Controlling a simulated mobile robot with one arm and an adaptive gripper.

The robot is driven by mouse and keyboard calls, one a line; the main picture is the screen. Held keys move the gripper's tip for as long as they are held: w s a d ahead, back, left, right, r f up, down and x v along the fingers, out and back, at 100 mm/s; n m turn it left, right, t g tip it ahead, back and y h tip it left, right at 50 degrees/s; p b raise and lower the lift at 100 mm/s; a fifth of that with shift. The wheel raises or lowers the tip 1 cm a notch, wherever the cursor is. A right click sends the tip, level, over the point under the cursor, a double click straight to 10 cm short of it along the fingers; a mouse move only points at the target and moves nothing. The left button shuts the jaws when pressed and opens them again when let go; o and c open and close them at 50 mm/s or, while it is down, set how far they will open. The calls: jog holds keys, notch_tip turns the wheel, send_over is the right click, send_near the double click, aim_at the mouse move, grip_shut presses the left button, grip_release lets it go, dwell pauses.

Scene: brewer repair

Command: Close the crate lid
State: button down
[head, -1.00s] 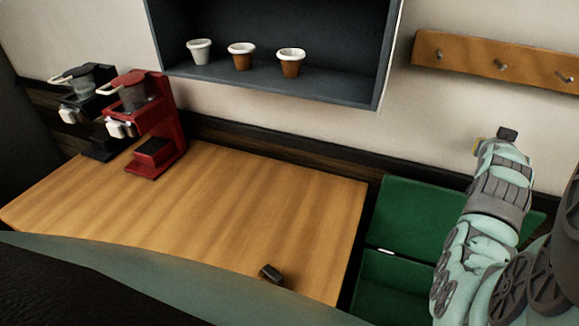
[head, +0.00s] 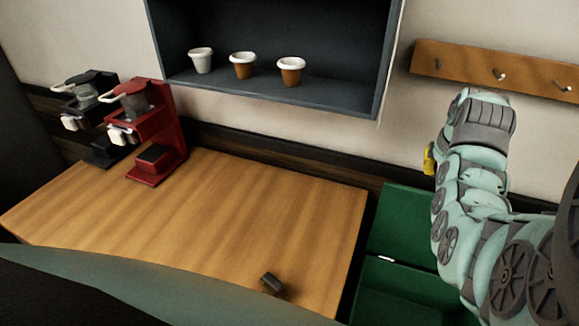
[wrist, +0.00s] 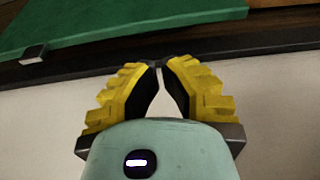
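The green crate (head: 372,307) stands right of the table in the head view, partly behind my arm. Its upper green panel (head: 404,222) appears to be the lid, tilted up towards the wall; its exact angle is unclear. A small pale latch (head: 386,259) shows at the seam below it. In the wrist view a green panel (wrist: 130,22) with a grey latch (wrist: 33,54) lies beyond my fingers. My gripper (wrist: 158,65) has its yellow fingertips together with nothing between them. In the head view only a bit of yellow finger shows, above the crate near the wall.
A wooden table (head: 200,225) stands left of the crate, with a small dark block (head: 272,284) near its front edge. Red (head: 160,140) and black (head: 88,105) brewers stand at the back left. A peg rail (head: 490,72) and a shelf with cups (head: 243,66) are above.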

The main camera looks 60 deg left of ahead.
jog(key=p+x, duration=0.2)
jog(key=x, duration=0.6)
jog(key=shift+f, duration=0.2)
dwell(0.3)
jog(key=shift+s, duration=0.1)
dwell(0.7)
